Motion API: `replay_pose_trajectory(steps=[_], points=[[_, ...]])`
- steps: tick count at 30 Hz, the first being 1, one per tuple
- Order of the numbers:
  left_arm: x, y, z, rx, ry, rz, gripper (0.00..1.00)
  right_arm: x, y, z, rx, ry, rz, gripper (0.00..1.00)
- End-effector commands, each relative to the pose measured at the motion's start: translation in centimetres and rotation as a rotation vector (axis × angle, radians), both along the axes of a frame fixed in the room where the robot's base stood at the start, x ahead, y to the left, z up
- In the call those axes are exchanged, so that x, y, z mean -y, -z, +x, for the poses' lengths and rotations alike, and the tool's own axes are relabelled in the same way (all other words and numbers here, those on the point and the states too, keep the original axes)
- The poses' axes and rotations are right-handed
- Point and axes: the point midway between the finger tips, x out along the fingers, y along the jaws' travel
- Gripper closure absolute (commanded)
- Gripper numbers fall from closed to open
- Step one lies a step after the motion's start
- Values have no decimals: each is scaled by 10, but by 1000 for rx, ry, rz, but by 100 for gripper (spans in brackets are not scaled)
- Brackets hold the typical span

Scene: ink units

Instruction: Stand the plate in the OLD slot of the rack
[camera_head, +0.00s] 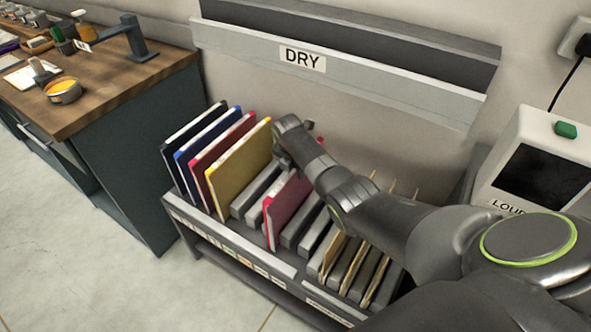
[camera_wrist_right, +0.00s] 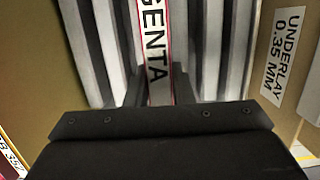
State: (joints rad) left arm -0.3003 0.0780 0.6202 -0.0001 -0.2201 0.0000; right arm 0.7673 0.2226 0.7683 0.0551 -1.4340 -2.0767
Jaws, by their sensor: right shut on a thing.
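The magenta plate (camera_head: 287,208) stands upright in the middle of the rack (camera_head: 195,222), with grey dividers on both sides. In the right wrist view the plate's labelled edge (camera_wrist_right: 154,40), reading "...GENTA", lies between the fingers. My right gripper (camera_wrist_right: 158,88) is shut on this plate; its fingers are mostly hidden behind my own wrist in the head view. Whether the plate's lower edge is seated in a slot is hidden. The small tags on the rack's front are too small to read, so I cannot tell which slot is OLD. My left gripper is out of view.
Black, blue, dark red and yellow plates (camera_head: 240,163) fill the rack's left end. Several thin tan sheets (camera_head: 333,257) stand on the right; one label reads "UNDERLAY 0.35 MM" (camera_wrist_right: 283,52). A wall shelf marked DRY (camera_head: 304,59) hangs behind. A white device (camera_head: 535,165) stands right.

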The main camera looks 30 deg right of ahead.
Motion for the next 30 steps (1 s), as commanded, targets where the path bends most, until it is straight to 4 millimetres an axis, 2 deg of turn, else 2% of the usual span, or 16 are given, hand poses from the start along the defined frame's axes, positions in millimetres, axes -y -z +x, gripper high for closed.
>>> replay_pose_trajectory(steps=[11,12,18,26,30], points=[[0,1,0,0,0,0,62,0,3,0,-1,0,1,100],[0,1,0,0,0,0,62,0,4,0,-1,0,0,77],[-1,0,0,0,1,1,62,0,4,0,-1,0,0,53],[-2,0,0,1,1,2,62,0,3,-1,-1,0,0,53],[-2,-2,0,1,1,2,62,-1,-5,0,1,0,0,53]])
